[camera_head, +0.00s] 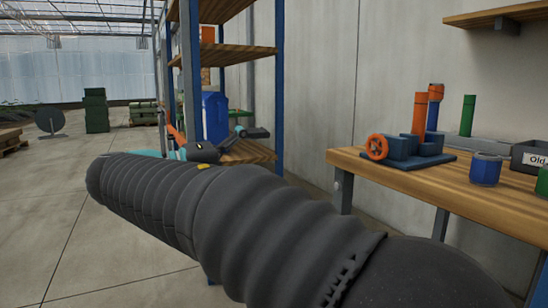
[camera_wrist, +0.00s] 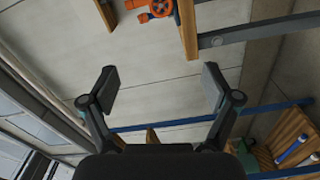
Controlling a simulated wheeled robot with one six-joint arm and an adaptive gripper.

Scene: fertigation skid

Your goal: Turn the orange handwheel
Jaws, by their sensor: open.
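The orange handwheel (camera_head: 377,147) is on the front of a blue skid block (camera_head: 425,158) on the wooden workbench (camera_head: 462,188), in the right half of the head view. In the wrist view the orange handwheel (camera_wrist: 161,8) is at the top edge, partly cut off. My gripper (camera_wrist: 160,85) is open and empty, with its two dark fingers spread wide and apart from the wheel. In the head view my arm crosses the foreground, and the gripper is partly hidden behind it, left of the bench and wheel.
A blue cup (camera_head: 485,170), an orange cylinder (camera_head: 419,113), a green cylinder (camera_head: 467,116) and a labelled box (camera_head: 530,160) stand on the bench. A shelf rack (camera_head: 190,75) with blue posts is behind my arm. Open floor (camera_head: 45,190) lies at left.

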